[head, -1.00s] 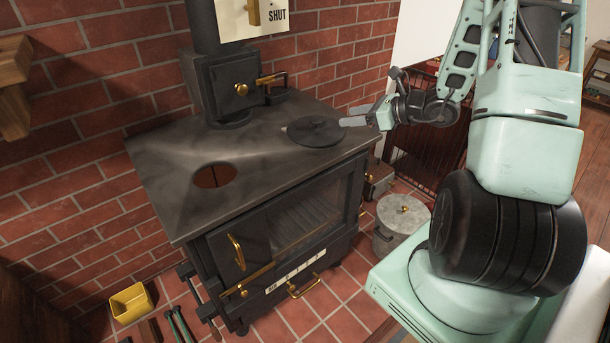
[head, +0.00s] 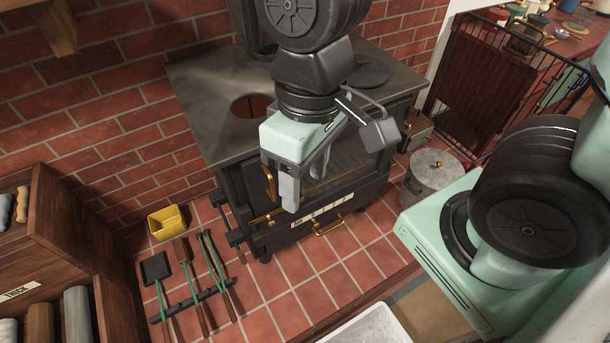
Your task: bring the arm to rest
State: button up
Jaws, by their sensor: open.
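My gripper (head: 304,186) hangs in front of the black stove (head: 212,95), pointing down. Its two grey fingers are apart and nothing shows between them. The arm above it covers part of the stove top and the upper front of the stove. The stove top has an open round hole (head: 254,106) at the left. A dark round lid (head: 368,72) lies on the stove top at the right, partly hidden by my arm.
A lidded grey pot (head: 434,173) stands on the tiles right of the stove. A yellow box (head: 167,222) and fire tools (head: 213,268) are at the left. A wooden shelf unit (head: 75,213) fills the lower left. A white tray (head: 370,328) is at the bottom. A dark railing (head: 490,75) stands at the right.

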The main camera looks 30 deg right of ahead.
jog(key=shift+s+a+r+n+t, duration=0.15)
jog(key=shift+s+n+t, duration=0.1)
jog(key=shift+n, duration=0.3)
jog(key=shift+s+a+r+n+t, duration=0.1)
jog(key=shift+s+n+t, duration=0.1)
jog(key=shift+n, duration=0.35)
notch_tip(320, 180, down, 2)
jog(key=shift+b, duration=0.95)
